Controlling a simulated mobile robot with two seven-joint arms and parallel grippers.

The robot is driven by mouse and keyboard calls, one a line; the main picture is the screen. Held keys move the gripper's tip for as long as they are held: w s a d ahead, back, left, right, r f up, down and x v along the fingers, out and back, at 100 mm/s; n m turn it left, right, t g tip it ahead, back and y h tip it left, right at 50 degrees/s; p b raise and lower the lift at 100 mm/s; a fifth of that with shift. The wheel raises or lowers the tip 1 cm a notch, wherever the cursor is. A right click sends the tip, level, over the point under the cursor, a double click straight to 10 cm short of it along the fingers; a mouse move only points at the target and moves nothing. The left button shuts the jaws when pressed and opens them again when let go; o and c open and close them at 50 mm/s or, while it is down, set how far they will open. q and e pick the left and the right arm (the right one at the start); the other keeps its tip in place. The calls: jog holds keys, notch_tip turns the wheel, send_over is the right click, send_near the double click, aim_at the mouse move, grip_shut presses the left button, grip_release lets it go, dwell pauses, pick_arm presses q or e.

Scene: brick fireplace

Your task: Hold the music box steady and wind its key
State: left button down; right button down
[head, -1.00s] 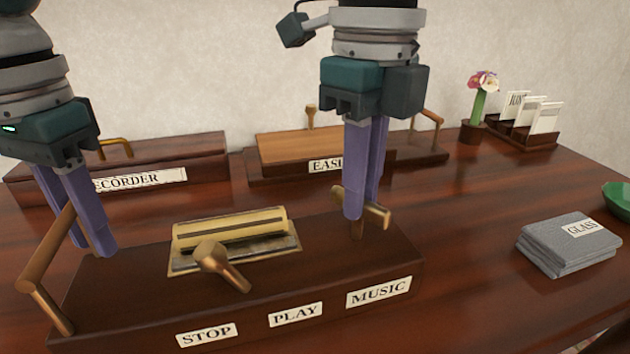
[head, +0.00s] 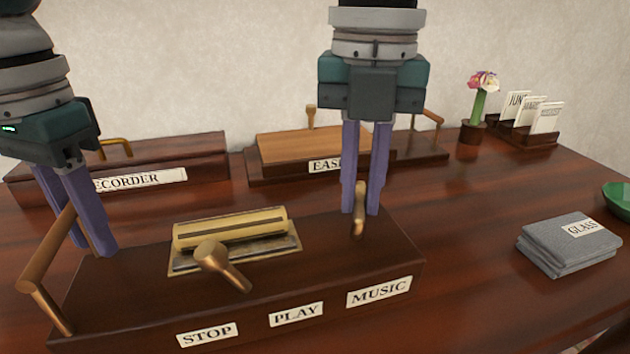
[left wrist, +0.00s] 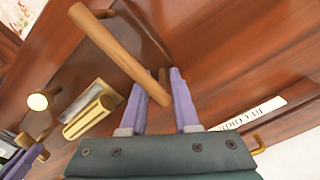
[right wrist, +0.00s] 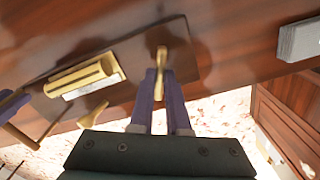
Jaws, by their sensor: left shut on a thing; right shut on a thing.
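The music box (head: 325,262) is a dark wooden box at the front, labelled STOP, PLAY and MUSIC. A brass cylinder (head: 230,228) is set in its top, with a brass-knobbed lever (head: 212,256) in front. A wooden handle (head: 45,262) rises at its left end. My left gripper (head: 94,248) is shut on this handle; the left wrist view shows the bar (left wrist: 120,55) reaching between the fingers. The brass key (head: 358,228) stands at the box's right end. My right gripper (head: 360,212) is shut on it from above, and the key (right wrist: 161,60) also shows in the right wrist view.
Behind stand a wooden box with a RECORDER label (head: 140,180) and another box (head: 290,147) with a partly hidden label. A flower vase (head: 475,130) and a card rack (head: 525,138) are at the back right. Folded grey cloths (head: 567,245) and a green bowl (head: 618,198) lie right.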

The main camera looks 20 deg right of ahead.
aim_at(362, 198)
jog(key=m, duration=0.6)
jog(key=shift+m, duration=0.3)
pick_arm(q)
jog(key=shift+a, duration=0.1)
pick_arm(e)
jog(key=m, duration=0.5)
jog(key=shift+d, duration=0.1)
jog(key=c, duration=0.9)
grip_release()
jog(key=shift+r, duration=0.1)
notch_tip(362, 198, up, 12)
pick_arm(q)
jog(key=c, duration=0.6)
grip_release()
